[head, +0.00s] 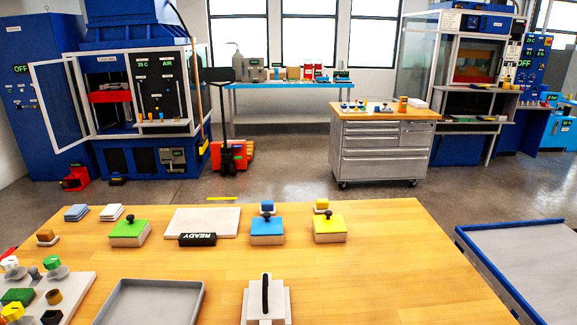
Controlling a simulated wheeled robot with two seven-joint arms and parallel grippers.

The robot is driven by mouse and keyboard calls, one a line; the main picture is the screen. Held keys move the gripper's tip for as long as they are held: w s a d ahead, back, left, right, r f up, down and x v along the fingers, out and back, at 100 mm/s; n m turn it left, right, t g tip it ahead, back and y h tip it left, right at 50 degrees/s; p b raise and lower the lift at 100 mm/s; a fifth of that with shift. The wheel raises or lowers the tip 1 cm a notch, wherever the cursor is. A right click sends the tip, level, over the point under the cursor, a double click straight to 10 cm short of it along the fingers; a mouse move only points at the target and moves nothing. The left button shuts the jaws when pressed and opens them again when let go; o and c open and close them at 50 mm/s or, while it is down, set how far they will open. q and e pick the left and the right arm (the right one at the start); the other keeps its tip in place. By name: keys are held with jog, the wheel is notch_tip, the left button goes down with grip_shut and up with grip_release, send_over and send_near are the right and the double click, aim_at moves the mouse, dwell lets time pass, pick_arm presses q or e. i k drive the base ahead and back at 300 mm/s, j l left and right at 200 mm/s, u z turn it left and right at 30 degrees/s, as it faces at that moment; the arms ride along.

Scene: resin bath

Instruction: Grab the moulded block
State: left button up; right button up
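I cannot tell for sure which thing is the moulded block. A green-topped block (130,228), a blue-topped block (267,226) and a yellow-topped block (329,225) stand on the wooden table (390,285), each with a pale base and a dark knob. A pale grey block with an upright black handle (265,301) stands at the near middle, cut by the picture's lower edge. Neither of my grippers shows in the head view.
A black READY sign (197,239) stands at a pale board (203,220). An empty-looking grey tray (150,304) lies at the near left, beside a pale board with several coloured pieces (77,285). The table's right part is bare. A blue-edged surface (530,265) is at right.

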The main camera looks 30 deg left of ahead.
aim_at(25, 295)
jog(key=u, duration=2.6)
jog(key=i+z, duration=0.25)
jog(key=z, duration=0.15)
